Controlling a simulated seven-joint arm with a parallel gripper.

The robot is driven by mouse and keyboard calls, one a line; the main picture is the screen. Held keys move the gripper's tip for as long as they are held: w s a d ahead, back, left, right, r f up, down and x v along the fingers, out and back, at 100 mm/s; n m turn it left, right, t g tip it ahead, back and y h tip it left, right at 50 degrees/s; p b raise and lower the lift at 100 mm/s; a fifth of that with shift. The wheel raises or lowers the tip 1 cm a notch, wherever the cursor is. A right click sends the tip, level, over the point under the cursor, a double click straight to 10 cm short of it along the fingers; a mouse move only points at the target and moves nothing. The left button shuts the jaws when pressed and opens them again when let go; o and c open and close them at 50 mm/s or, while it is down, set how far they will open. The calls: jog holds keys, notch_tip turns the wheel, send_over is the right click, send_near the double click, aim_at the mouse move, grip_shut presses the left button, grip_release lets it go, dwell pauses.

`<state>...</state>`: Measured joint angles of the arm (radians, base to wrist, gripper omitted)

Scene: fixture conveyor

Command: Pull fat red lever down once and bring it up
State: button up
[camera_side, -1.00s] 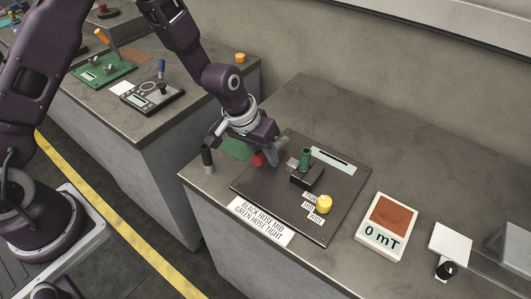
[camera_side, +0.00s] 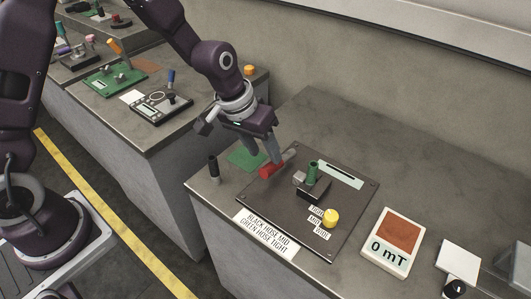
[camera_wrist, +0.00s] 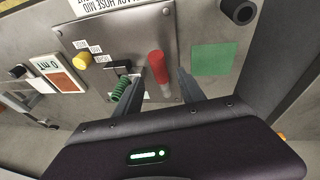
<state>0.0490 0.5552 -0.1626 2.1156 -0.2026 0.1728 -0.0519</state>
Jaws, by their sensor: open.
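The fat red lever (camera_side: 271,170) has a thick red handle on a grey shaft and leans low over the left part of the dark panel (camera_side: 345,215). My gripper (camera_side: 264,157) is open just above and behind the red handle. In the wrist view the red lever (camera_wrist: 157,66) shows between and beyond the two spread fingers of my gripper (camera_wrist: 160,76). The fingers do not appear closed on it; whether one touches it I cannot tell.
A green-handled lever (camera_side: 313,169) on a black block and a yellow knob (camera_side: 331,217) share the panel. A black upright post (camera_side: 213,168) stands at the left counter edge. A meter reading "0 mT" (camera_side: 391,243) sits to the right.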

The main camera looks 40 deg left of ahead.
jog(key=shift+c, duration=0.7)
jog(key=w+r+n, duration=0.1)
jog(key=n, duration=0.1)
jog(key=w+r+n+g, duration=0.1)
jog(key=w+n, duration=0.1)
jog(key=n, duration=0.1)
jog(key=w+r+n+g, duration=0.1)
jog(key=w+n, duration=0.1)
jog(key=shift+w+a+r+n, duration=0.1)
jog(key=shift+w+a+n, duration=0.1)
jog(key=shift+a+n, duration=0.15)
grip_shut()
jog(key=n+g, duration=0.4)
jog(key=n, duration=0.6)
send_near(268, 164)
jog(key=x, duration=0.4)
jog(key=w+x, duration=0.1)
jog(key=x, duration=0.1)
jog(key=shift+d+f, duration=0.2)
jog(key=shift+f, duration=0.3)
jog(key=shift+s+f, duration=0.4)
jog(key=shift+f, duration=0.25)
jog(key=shift+s+f, duration=0.45)
jog(key=shift+f, duration=0.15)
